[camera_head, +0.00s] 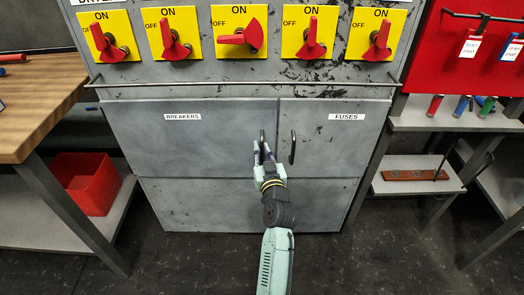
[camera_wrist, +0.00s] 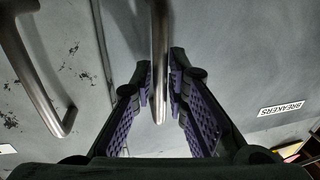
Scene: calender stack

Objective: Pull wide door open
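The wide door (camera_head: 205,140) is the grey cabinet door labelled BREAKERS, on the left of the upper cabinet front. It looks closed, level with the door beside it. Its upright metal handle (camera_wrist: 160,60) is near its right edge, and in the head view my gripper partly hides it. My gripper (camera_head: 262,152) is at this handle. In the wrist view my gripper's purple-padded fingers (camera_wrist: 160,82) lie close on both sides of the handle bar and look shut on it, with almost no gap.
The narrower FUSES door (camera_head: 335,145) is to the right, with its own handle (camera_head: 293,147) close by. A horizontal rail (camera_head: 235,84) and red switches run above. A wooden workbench (camera_head: 40,95) and red bin (camera_head: 88,183) stand left; shelves (camera_head: 415,175) stand right. Floor in front is clear.

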